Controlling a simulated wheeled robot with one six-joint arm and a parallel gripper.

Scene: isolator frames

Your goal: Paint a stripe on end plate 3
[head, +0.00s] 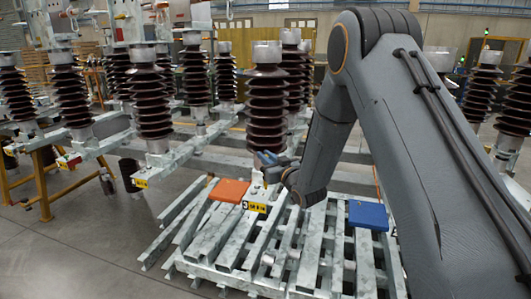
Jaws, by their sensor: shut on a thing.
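My gripper (270,159) is small in the head view, at the end of my grey arm, in front of the central brown insulator (267,105). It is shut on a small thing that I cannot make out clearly. Just below it, a pale end plate (257,184) stands at the end of a steel beam. A yellow tag with dark marks (256,207) sits under this plate; its number is hard to read. I cannot tell whether the held thing touches the plate, or whether a stripe is on it. My arm hides the area to the right.
An orange block (229,190) lies left of the plate and a blue block (368,214) to the right, on stacked galvanized beams (222,234). More insulators on steel frames stand at left (150,100) and right (483,92). Open floor (70,255) is at lower left.

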